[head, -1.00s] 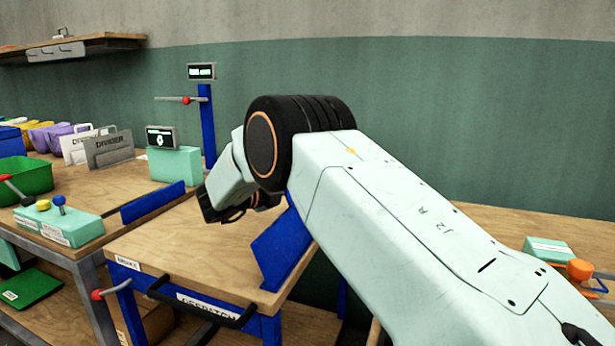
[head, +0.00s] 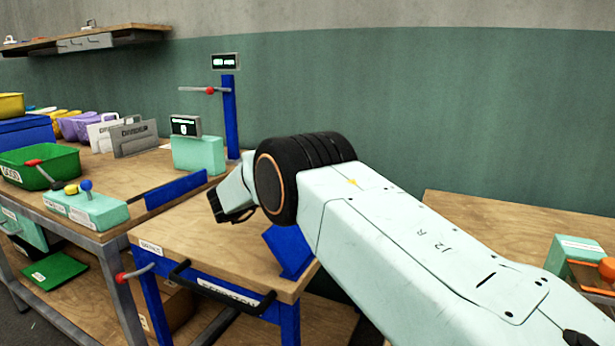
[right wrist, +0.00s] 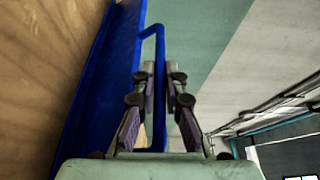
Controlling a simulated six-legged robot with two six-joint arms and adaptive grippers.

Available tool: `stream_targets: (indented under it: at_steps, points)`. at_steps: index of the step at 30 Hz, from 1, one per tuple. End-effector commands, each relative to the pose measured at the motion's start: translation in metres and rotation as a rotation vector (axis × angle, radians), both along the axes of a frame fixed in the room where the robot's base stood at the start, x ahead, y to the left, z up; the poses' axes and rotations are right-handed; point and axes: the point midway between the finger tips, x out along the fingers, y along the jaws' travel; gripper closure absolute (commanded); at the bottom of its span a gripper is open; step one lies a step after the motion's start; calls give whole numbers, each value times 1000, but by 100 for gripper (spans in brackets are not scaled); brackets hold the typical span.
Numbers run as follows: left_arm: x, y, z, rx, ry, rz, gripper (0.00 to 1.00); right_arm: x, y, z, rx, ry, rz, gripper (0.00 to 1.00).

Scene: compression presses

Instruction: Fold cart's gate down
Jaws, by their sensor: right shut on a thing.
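The cart (head: 200,235) has a wooden top, a blue frame and a black front handle (head: 215,298). A blue panel, seemingly its gate (head: 288,250), stands at the top's right edge, partly behind my right arm. In the right wrist view the blue panel (right wrist: 100,90) runs beside the wood, with a thin blue bar handle (right wrist: 159,85) on it. My right gripper (right wrist: 160,105) has its fingers on both sides of this bar, shut on it. In the head view only a dark part of the right gripper (head: 237,213) shows left of my arm. My left gripper is out of view.
A bench on the left carries a green bin (head: 40,165), a control box (head: 88,208) and a mint scale (head: 197,152). A blue post (head: 230,115) stands behind. A red-tipped lever (head: 133,273) is on the cart's front left. Another wooden table (head: 480,235) is at right.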

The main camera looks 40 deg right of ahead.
Motion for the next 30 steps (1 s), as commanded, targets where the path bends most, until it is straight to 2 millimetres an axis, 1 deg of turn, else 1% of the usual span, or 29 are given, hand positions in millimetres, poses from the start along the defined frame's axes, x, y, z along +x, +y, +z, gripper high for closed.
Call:
stream_targets:
  at_steps: [1,4,12,16,20,24,30]
  points:
    - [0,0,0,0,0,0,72,1,0,0,1,0,3,88]
    - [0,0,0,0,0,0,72,0,0,0,1,0,2,79]
    - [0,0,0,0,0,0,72,0,0,0,0,-1,1,79]
    - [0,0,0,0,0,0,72,0,9,0,0,0,3,79]
    - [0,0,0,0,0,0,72,-2,30,0,-1,0,4,79]
    - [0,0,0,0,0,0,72,-4,60,0,-2,-1,5,79]
    - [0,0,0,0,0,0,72,-7,97,-1,-1,-1,4,79]
